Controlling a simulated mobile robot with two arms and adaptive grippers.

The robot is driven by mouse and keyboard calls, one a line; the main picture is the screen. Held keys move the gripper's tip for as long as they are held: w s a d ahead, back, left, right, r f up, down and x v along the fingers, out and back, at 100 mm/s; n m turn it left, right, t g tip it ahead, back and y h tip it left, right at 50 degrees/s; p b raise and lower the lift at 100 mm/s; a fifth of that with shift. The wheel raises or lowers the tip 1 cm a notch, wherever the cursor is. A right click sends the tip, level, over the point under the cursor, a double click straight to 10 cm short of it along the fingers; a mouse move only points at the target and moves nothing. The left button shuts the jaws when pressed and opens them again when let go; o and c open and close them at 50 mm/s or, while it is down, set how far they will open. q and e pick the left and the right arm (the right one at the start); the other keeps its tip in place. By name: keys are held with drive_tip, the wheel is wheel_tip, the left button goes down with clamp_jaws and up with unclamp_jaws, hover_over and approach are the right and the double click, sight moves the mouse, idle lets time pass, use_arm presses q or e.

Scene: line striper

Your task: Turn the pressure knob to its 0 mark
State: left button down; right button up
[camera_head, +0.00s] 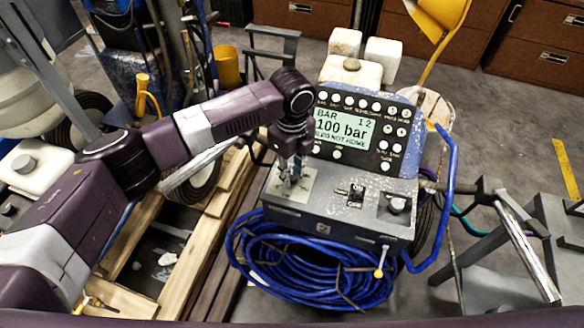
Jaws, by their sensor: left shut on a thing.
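The grey control box (335,215) of the line striper stands in the middle of the head view. Its display (343,131) reads 100 bar. My left gripper (291,178) reaches down from above onto the light square plate (307,187) at the box's left side. It is shut on the pressure knob there. The fingers cover most of the knob, so its pointer and the 0 mark cannot be read. My right gripper is not in view.
A coiled blue hose (310,268) hangs in front of the box. A blue bent handle (446,190) rises at its right. Wooden pallets (180,250) lie to the left.

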use_arm(q)
drive_tip(key=n+p, duration=0.6)
drive_tip(key=shift+s+r+p, duration=0.1)
drive_tip(key=shift+r+p, duration=0.15)
drive_tip(key=shift+p, duration=0.1)
drive_tip(key=n+p, duration=0.4)
drive_tip(key=shift+n, duration=0.4)
drive_tip(key=n+p, duration=0.4)
drive_tip(key=n, duration=0.2)
drive_tip(key=n+p, duration=0.2)
drive_tip(key=n, duration=0.2)
drive_tip(key=shift+f, duration=0.1)
drive_tip(key=shift+f+n+p, duration=0.1)
drive_tip(key=shift+n+p, duration=0.25)
drive_tip(key=shift+n, duration=0.85)
drive_tip(key=c, duration=1.6)
unclamp_jaws()
